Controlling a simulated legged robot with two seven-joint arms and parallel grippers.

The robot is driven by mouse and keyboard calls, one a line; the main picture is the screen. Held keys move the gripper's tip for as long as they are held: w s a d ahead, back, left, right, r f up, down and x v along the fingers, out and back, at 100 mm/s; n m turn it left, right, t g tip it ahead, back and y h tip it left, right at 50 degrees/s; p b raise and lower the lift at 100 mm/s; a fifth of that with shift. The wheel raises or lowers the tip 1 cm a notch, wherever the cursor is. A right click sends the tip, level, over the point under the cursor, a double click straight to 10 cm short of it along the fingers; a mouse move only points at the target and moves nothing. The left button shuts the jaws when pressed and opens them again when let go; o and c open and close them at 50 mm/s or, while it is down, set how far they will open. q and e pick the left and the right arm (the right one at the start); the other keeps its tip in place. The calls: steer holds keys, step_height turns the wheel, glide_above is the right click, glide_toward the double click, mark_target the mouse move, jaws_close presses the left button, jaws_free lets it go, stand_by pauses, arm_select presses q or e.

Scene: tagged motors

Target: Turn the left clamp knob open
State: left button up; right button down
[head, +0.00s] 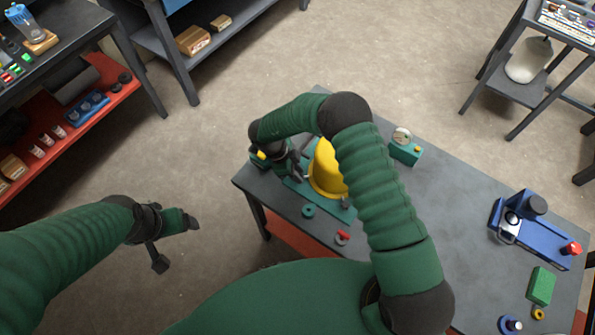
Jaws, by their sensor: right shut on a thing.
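A yellow domed motor (326,170) sits on a teal fixture plate (318,198) near the left end of the grey table. My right arm reaches over the table and bends down to the fixture's left side. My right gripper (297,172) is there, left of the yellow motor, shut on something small. I take it to be the left clamp knob, but the fingers and wrist hide it. My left gripper (178,244) is open and empty, with its fingers spread, over the floor left of the table.
On the grey table (455,205) are a teal box with a dial (405,148), a small red-topped part (342,238), a teal ring (308,211), a blue fixture (535,230) and a green block (541,286). A red shelf (75,130) stands at left. The table's middle is clear.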

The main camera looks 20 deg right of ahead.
steer(key=n+p, duration=0.1)
steer(key=n, duration=0.1)
steer(key=n+t+p, duration=0.2)
steer(key=n, duration=0.1)
steer(key=shift+r+n+p, duration=0.3)
steer(key=n+t+p, duration=0.2)
steer(key=n, duration=0.3)
steer(key=shift+s+d+p, duration=0.1)
steer(key=shift+s+p, duration=0.05)
steer(key=shift+p, duration=0.15)
steer(key=n+y, duration=0.1)
steer(key=n, duration=0.1)
steer(key=shift+f+n+t, duration=0.1)
steer(key=shift+n+t, duration=0.3)
steer(key=shift+d+n+t+y, duration=0.1)
steer(key=shift+n+t+y, duration=0.3)
steer(key=shift+n, duration=0.8)
steer(key=c, duration=1.6)
jaws_free()
steer(key=o, duration=0.4)
steer(key=shift+f, duration=0.15)
steer(key=shift+o, duration=0.2)
